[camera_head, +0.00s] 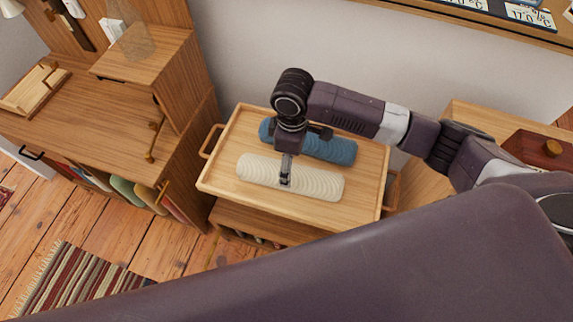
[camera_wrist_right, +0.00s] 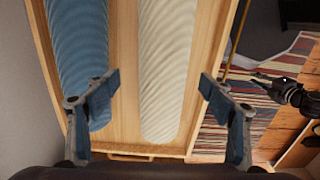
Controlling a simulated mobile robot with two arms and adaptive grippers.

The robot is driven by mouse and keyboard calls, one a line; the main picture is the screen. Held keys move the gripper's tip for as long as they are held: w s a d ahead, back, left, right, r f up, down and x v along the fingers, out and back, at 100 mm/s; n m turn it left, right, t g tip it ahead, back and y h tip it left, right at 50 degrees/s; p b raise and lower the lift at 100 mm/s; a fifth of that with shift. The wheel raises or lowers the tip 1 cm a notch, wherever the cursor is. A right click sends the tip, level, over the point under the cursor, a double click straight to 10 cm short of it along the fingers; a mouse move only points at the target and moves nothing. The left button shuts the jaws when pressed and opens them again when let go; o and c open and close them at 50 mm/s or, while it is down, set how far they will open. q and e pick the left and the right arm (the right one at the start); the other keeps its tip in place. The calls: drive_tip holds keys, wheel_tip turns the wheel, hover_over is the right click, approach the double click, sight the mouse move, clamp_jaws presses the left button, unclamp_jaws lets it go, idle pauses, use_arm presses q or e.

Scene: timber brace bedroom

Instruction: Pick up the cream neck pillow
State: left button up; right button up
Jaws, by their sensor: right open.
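The cream neck pillow (camera_head: 322,184) is a ribbed roll lying lengthwise on a wooden tray (camera_head: 222,173). A similar blue roll (camera_head: 335,150) lies behind it. My right gripper (camera_head: 285,182) points down over the middle of the cream pillow and hides a small part of it. In the right wrist view the cream pillow (camera_wrist_right: 165,60) runs between the spread fingers of this gripper (camera_wrist_right: 160,95), with its near end in sight. The left finger overlaps the blue roll (camera_wrist_right: 78,50) in that view. I cannot tell how far the fingertips are above the pillow.
The tray has raised rims and side handles and rests on a wooden stand (camera_head: 265,228). A wooden desk (camera_head: 85,110) stands to the left. A wooden surface with a reddish box (camera_head: 540,150) is at the right. A striped rug (camera_head: 75,285) lies on the floor.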

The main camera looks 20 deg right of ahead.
drive_tip(key=shift+s+f, duration=0.4)
drive_tip(key=shift+f, duration=0.45)
wheel_tip(320, 180, down, 3)
drive_tip(key=shift+w+a+r, duration=0.1)
drive_tip(key=shift+a+r, duration=0.05)
drive_tip(key=shift+r, duration=0.05)
wheel_tip(320, 180, down, 2)
drive_tip(key=shift+w+f, duration=0.1)
drive_tip(key=shift+f, duration=0.1)
drive_tip(key=c, duration=0.9)
use_arm(q)
drive_tip(key=shift+g, duration=0.3)
drive_tip(key=s, duration=0.5)
drive_tip(key=shift+f, duration=0.25)
use_arm(e)
drive_tip(key=c, duration=0.4)
use_arm(q)
drive_tip(key=shift+w, duration=0.1)
use_arm(e)
drive_tip(key=shift+o, duration=0.2)
